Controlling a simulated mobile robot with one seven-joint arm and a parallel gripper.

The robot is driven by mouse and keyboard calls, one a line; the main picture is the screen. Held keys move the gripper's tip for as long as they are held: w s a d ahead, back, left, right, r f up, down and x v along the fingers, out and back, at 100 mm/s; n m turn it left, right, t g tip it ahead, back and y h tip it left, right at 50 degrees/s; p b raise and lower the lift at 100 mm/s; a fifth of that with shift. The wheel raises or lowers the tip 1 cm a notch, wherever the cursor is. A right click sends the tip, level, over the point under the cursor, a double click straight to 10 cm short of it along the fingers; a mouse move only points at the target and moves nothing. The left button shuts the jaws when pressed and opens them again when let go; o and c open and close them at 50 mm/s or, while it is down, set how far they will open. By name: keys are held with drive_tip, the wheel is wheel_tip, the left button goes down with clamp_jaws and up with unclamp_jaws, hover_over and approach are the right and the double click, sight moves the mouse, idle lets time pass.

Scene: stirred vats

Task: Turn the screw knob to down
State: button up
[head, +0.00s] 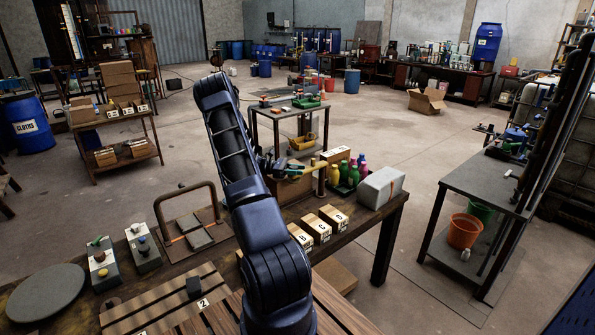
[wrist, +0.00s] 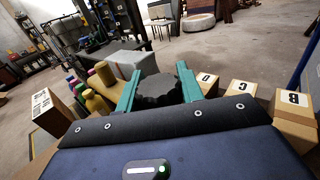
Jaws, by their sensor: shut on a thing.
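In the wrist view a dark, round knob with a lobed rim (wrist: 157,93) sits between the two teal fingers of my gripper (wrist: 158,84). The fingers lie along its left and right sides, and my gripper is shut on it. The knob's lower part and its mount are hidden behind my gripper's dark body. I see no pointer or mark on the knob that tells its setting. In the head view my arm reaches over the workbench (head: 390,213), and neither my gripper nor the knob can be made out there.
Boxes marked B (head: 303,238), C (head: 317,227) and D (head: 334,216) stand on the bench right of my arm. Coloured bottles (head: 349,174) and a pale grey block (head: 381,187) stand behind them. Switch boxes (head: 143,247) are on the left. Open floor lies beyond the bench.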

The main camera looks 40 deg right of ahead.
drive_tip(key=m+g+y, duration=0.1)
drive_tip(key=y, duration=0.1)
drive_tip(key=m+g+y, duration=0.1)
drive_tip(key=m+y, duration=0.1)
drive_tip(key=m+g+y, duration=0.1)
drive_tip(key=m+y, duration=0.1)
drive_tip(key=y, duration=0.1)
drive_tip(key=shift+s+a+g, duration=0.2)
drive_tip(key=shift+a+g, duration=0.1)
drive_tip(key=shift+y, duration=0.3)
drive_tip(key=o, duration=1)
drive_tip(key=v, duration=1)
drive_tip(key=shift+w+a+f, duration=0.1)
drive_tip(key=shift+w+a, duration=0.1)
drive_tip(key=shift+w, duration=0.2)
